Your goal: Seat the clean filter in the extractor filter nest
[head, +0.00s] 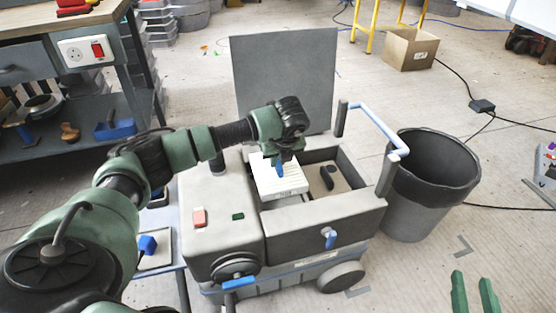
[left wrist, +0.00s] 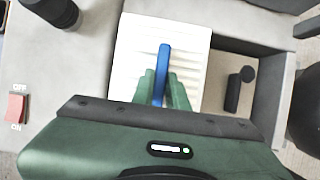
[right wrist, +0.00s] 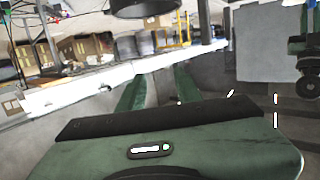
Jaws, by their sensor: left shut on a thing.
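The white pleated filter (head: 291,184) is in or just above the left part of the extractor's open box. My left gripper (head: 279,168) is shut on its blue handle (left wrist: 163,62) from above. In the left wrist view, the filter (left wrist: 138,50) lies nearly square to the box walls. I cannot tell whether it touches the bottom; the nest below is hidden. The extractor (head: 222,222) is a grey wheeled unit with its lid (head: 284,80) raised. My right gripper (head: 474,294) is open and empty over the floor at the lower right; its spread fingers show in the right wrist view (right wrist: 158,92).
A dark knob-ended piece (left wrist: 238,88) lies on the tan floor of the box's right part. A blue handlebar (head: 378,130) rises at the box's right side. A grey bin (head: 410,213) stands right of the extractor. A workbench (head: 60,75) stands at the left.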

